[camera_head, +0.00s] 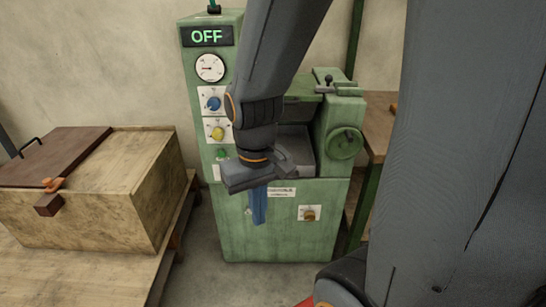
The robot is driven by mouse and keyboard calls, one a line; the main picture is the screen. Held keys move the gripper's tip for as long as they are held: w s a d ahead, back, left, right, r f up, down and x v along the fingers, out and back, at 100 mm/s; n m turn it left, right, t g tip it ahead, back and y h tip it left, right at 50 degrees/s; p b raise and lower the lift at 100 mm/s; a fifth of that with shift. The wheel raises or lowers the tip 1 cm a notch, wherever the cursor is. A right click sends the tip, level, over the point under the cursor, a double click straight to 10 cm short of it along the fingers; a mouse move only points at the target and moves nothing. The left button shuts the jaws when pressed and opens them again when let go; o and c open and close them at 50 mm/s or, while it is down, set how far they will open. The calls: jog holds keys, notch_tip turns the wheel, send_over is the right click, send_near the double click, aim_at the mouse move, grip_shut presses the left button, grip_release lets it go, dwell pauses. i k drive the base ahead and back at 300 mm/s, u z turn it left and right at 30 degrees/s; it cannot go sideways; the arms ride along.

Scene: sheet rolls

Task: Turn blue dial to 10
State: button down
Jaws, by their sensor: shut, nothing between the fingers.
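The blue dial (213,103) sits on a white plate on the upper front of the green machine (270,235), below a round gauge and above a yellow dial (217,133). Its scale is too small to read. My gripper (259,208) hangs from my arm in front of the machine, fingers pointing down. It is shut and empty, lower and to the right of the blue dial, and apart from it. My arm covers part of the machine's middle, but the blue dial is in clear view.
A display (206,36) reads OFF above the gauge (210,67). A green button (221,155) is below the yellow dial. An orange-brown knob (309,213) is lower right, a green handwheel (345,143) on the right. A wooden chest (125,205) stands left.

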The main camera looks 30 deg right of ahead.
aim_at(213, 104)
jog(key=u, duration=0.05)
jog(key=k, duration=0.5)
jog(key=z, duration=1.15)
jog(key=i, duration=0.7)
jog(key=u, duration=1.35)
